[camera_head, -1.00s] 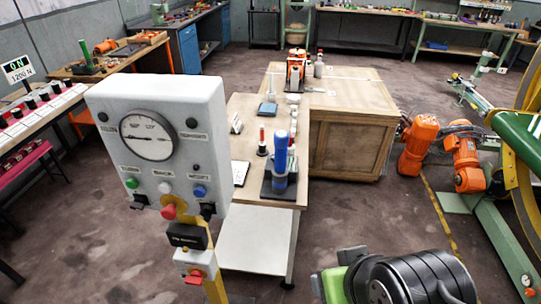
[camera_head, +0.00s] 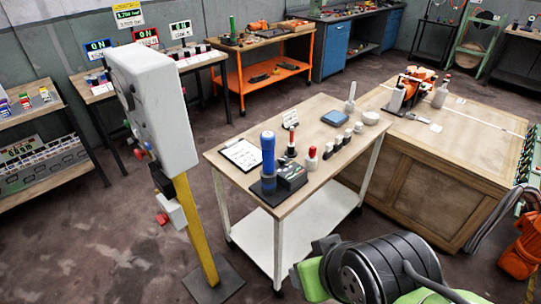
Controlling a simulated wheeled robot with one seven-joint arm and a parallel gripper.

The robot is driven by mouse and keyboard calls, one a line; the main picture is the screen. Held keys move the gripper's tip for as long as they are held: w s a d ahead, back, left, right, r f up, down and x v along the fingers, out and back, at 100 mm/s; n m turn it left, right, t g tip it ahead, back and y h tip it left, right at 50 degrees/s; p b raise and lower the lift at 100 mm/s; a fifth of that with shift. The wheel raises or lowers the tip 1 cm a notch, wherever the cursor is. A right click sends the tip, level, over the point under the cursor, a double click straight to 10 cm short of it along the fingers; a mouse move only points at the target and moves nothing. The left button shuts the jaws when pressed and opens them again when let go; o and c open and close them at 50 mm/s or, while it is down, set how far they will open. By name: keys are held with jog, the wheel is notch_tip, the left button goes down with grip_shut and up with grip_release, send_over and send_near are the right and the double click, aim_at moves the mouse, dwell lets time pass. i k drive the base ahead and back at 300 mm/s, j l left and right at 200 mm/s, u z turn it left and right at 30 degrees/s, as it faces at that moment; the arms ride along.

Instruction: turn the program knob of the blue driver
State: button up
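The blue driver (camera_head: 268,158) stands upright on a black base (camera_head: 262,192) near the front left corner of a wooden-topped trolley (camera_head: 225,160). A dark box (camera_head: 292,177) with small markings sits on the right side of that base. A program knob cannot be made out at this size. My arm shows at the bottom right as a black cylinder and green links, to the front right of the trolley and apart from the driver. My gripper's fingers are not visible.
On the trolley are a clipboard (camera_head: 242,154), a red-topped tool (camera_head: 291,142), a red bottle (camera_head: 312,158), several small dark-topped pieces and a blue tablet (camera_head: 335,117). A control post (camera_head: 155,110) stands left. A wooden cabinet (camera_head: 430,180) stands right. Floor is clear before the trolley.

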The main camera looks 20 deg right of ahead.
aim_at(282, 161)
jog(key=i+l+u, duration=0.1)
jog(key=l+u, duration=0.65)
jog(key=l, duration=0.15)
jog(key=l+u, duration=0.75)
jog(key=l, duration=0.25)
jog(key=k, duration=0.05)
